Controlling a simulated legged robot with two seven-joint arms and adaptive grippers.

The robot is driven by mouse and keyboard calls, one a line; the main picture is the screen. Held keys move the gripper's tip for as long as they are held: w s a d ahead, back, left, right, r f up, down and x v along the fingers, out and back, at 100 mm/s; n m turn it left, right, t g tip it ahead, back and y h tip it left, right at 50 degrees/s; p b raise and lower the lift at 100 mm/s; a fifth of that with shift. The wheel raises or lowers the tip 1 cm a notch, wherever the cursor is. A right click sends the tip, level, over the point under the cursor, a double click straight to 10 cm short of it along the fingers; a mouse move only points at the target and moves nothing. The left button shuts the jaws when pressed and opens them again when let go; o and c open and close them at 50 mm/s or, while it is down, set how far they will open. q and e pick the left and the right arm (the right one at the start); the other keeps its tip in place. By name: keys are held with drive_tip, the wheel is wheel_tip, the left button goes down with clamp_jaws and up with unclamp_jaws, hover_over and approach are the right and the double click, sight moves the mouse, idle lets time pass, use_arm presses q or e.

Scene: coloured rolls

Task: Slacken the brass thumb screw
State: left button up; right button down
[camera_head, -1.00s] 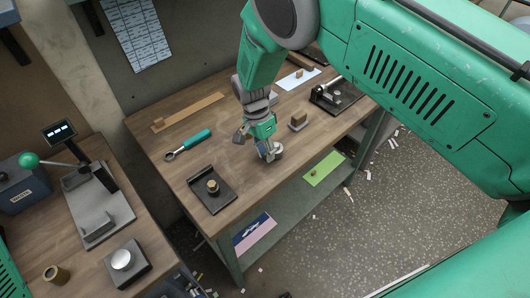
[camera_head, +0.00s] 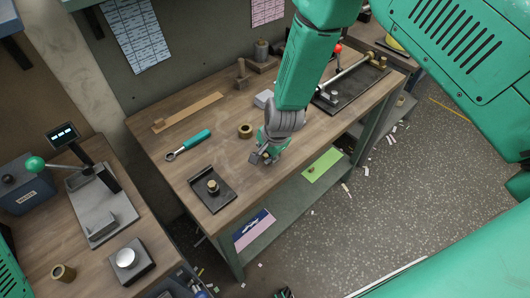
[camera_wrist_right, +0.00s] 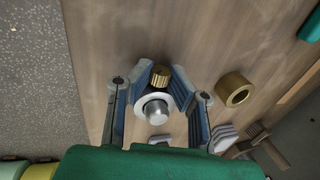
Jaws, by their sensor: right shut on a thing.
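The brass thumb screw (camera_wrist_right: 161,76) is a small knurled knob at the edge of a pale steel collar (camera_wrist_right: 143,99) in the right wrist view. A bright steel shaft end (camera_wrist_right: 157,112) shows in the collar's middle. My right gripper (camera_wrist_right: 157,84) has its two blue-padded fingers on either side of the collar and is shut on it; the knob sits between the fingertips. In the head view my right gripper (camera_head: 266,156) is low over the front part of the bench, and it hides the collar and screw. My left gripper is not in view.
A side table with a press (camera_head: 95,200) is at left.

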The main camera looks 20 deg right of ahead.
drive_tip(key=shift+s+f+t, duration=0.1)
drive_tip(key=shift+t, duration=0.4)
drive_tip(key=c, duration=1.5)
unclamp_jaws()
drive_tip(key=shift+o, duration=0.2)
drive_tip(key=v, duration=1.2)
drive_tip(key=shift+d, duration=0.2)
